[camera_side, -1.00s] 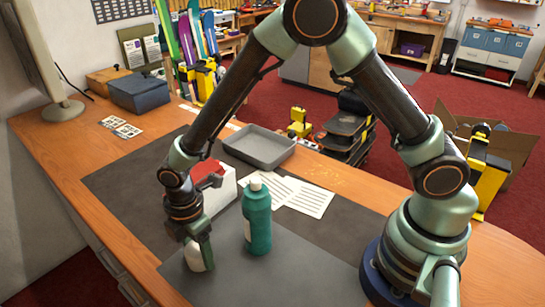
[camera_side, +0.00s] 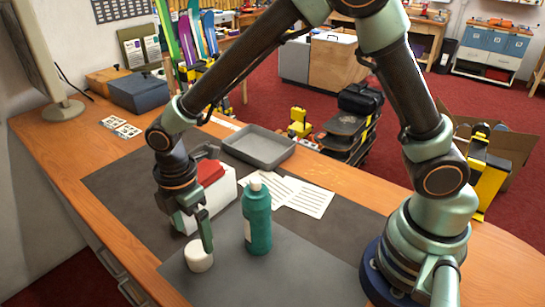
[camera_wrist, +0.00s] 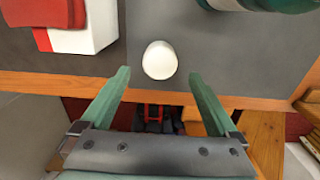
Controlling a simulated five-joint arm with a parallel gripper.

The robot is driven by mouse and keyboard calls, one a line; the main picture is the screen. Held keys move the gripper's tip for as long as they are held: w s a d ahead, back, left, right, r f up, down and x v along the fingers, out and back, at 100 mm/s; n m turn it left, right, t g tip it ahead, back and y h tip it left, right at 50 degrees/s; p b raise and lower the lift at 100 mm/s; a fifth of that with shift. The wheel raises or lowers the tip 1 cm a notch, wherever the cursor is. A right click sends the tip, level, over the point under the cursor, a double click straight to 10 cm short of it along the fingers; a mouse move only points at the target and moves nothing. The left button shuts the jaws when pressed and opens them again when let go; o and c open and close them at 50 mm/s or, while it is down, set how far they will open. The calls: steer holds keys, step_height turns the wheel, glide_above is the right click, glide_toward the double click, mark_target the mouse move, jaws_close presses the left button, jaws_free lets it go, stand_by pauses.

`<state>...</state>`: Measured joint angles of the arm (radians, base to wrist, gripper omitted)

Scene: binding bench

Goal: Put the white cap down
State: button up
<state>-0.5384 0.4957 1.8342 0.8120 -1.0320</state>
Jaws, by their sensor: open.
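The white cap (camera_side: 199,256) stands on the dark mat, near its front left edge in the side view. In the wrist view the white cap (camera_wrist: 160,60) lies beyond the fingertips, centred between them. My gripper (camera_side: 204,228) is above the cap, with its fingers pointing down. The wrist view shows its two fingers (camera_wrist: 159,75) spread apart with nothing between them. In the side view one finger partly overlaps the cap.
A green bottle (camera_side: 257,220) with a white top stands just right of the cap. A white and red box (camera_side: 222,187) stands behind my gripper. A grey tray (camera_side: 259,148) and printed sheets (camera_side: 305,197) lie farther back. The mat in front of the bottle is clear.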

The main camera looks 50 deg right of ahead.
mark_target(197, 248)
steer(key=s+d+r+m+t, duration=0.1)
steer(key=d+r+m+t, duration=0.1)
steer(key=d+r+m, duration=0.85)
steer(key=s+d+r+m+t, duration=0.1)
steer(key=s+d+r+m, duration=0.2)
steer(key=d, duration=0.2)
steer(key=s+d+r+m+t, duration=0.2)
steer(key=s+d+r+m, duration=0.1)
steer(key=d, duration=0.3)
steer(key=shift+s+r+m+t, duration=0.3)
steer(key=shift+r+m, duration=0.2)
steer(key=shift+m, duration=0.25)
